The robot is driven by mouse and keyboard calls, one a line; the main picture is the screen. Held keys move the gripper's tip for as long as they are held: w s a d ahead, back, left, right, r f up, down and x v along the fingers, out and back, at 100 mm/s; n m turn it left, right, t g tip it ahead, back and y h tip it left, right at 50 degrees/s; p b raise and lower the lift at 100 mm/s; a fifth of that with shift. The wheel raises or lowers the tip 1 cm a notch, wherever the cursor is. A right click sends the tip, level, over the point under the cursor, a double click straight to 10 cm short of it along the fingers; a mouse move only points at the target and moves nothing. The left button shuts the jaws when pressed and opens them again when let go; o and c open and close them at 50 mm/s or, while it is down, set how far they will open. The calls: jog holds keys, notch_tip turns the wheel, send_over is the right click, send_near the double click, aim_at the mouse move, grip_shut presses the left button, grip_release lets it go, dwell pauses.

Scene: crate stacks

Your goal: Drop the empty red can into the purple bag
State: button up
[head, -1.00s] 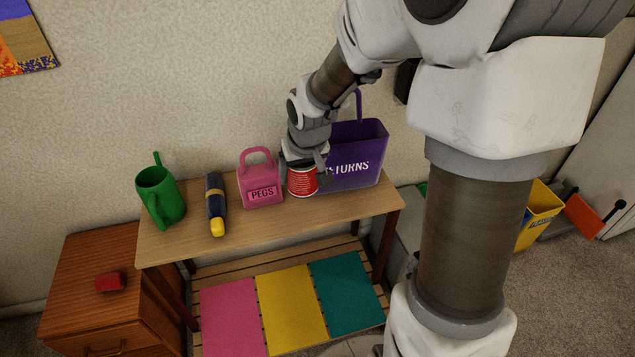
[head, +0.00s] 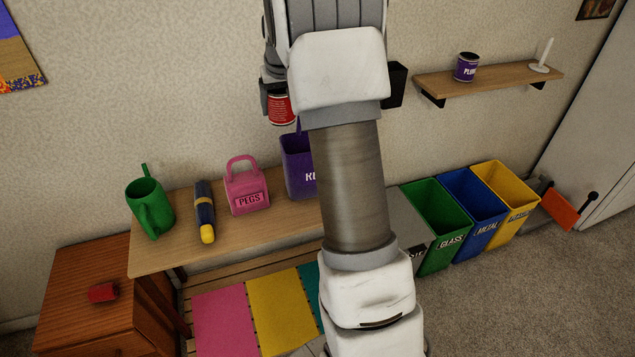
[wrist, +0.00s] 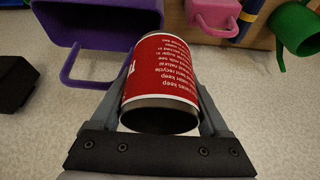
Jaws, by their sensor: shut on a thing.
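My gripper (wrist: 158,118) is shut on the red can (wrist: 160,75), with one finger on each side of it. In the head view the red can (head: 281,109) is held up in the air, partly hidden by my arm. The purple bag (head: 298,168) stands on the wooden bench, to the right of the pink pegs bag; my arm hides its right part. In the wrist view the purple bag (wrist: 95,32) is at the upper left, beyond and beside the can. The can is apart from the bench.
Green (head: 440,220), blue (head: 474,205) and yellow (head: 507,192) bins are on the floor at right. A shelf (head: 490,81) is above.

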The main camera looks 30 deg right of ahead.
jog(key=w+d+r, duration=0.2)
jog(key=d+r, duration=0.2)
jog(key=d, duration=0.3)
jog(key=f+b, duration=0.2)
jog(key=f, duration=0.7)
jog(key=f+b, duration=0.2)
jog(key=f, duration=0.7)
jog(key=f+b, duration=0.3)
jog(key=f, duration=0.6)
jog(key=shift+w+d+f, duration=0.2)
jog(key=shift+w+f, duration=0.05)
jog(key=shift+f, duration=0.05)
jog(key=shift+f+b, duration=0.5)
jog(key=shift+f, duration=0.15)
jog(key=o, duration=1.3)
jog(key=shift+r, duration=0.2)
